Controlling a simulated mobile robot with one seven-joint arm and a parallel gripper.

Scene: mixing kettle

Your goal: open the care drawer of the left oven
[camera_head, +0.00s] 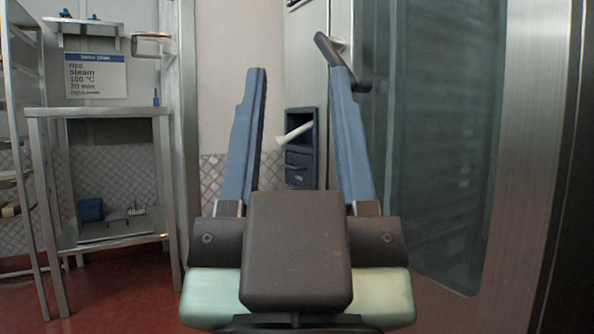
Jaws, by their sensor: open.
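My gripper (296,72) is open in the middle of the view, its two blue fingers wide apart and nothing between their tips. A steel oven with a large glass door (447,130) fills the right side. A dark handle (325,47) on it overlaps the right fingertip in the picture; I cannot tell whether they touch. Beyond the fingers, in the gap between them, is a small dark blue unit (299,160) with a drawer-like front, and a pale stick-like piece (294,133) juts out to the left. I cannot tell whether this is the care drawer. My gripper hides the lower middle.
A steel table (100,112) with a lower shelf stands at the left, holding a blue box (90,209). A sign (96,75) about steam hangs above it. A rack (20,150) stands at the far left edge. Red floor (125,285) shows at lower left.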

